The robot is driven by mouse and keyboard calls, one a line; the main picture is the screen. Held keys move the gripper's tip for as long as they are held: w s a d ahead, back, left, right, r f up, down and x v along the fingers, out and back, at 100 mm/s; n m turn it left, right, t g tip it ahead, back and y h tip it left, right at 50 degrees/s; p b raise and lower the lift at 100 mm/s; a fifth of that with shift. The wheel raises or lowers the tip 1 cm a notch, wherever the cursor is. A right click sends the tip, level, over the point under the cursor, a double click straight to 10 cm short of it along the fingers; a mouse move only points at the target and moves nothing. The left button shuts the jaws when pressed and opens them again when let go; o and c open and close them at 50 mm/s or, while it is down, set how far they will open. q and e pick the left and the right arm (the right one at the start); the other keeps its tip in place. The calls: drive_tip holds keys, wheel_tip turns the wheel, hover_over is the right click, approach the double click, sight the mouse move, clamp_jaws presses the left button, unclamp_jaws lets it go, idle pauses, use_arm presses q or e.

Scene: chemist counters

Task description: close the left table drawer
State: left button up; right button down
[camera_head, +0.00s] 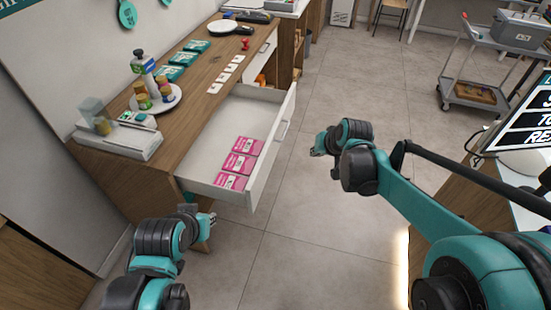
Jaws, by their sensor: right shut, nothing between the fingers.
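The white drawer (232,118) of the wooden table (172,160) on the left is pulled out. Its front panel with a bar handle faces right, towards the open floor. Several pink boxes (238,163) lie in its near end; the rest of its floor is bare. My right gripper (318,148) is shut and empty, in the air to the right of the drawer front and apart from it. My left gripper (208,222) is low at the near corner of the table, below the drawer's near end; its fingers are too small to read.
On the table top stand a round white tray (172,103) with bottles, teal boxes (183,59), white cards (224,77) and a hand mirror (222,28). A grey cart (485,95) stands at the back right. The floor (310,220) right of the drawer is clear.

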drive_tip(key=w+a+f+y, duration=0.1)
drive_tip(key=w+a+f, duration=0.2)
drive_tip(key=w+f, duration=0.65)
drive_tip(key=y+b, duration=0.1)
drive_tip(key=b, duration=0.4)
approach(271, 159)
drive_tip(key=shift+m+g, duration=0.3)
drive_tip(key=shift+m, duration=0.1)
drive_tip(key=x, duration=0.5)
drive_tip(key=shift+w+d, duration=0.2)
drive_tip(key=shift+w, duration=0.15)
drive_tip(key=shift+a, duration=0.1)
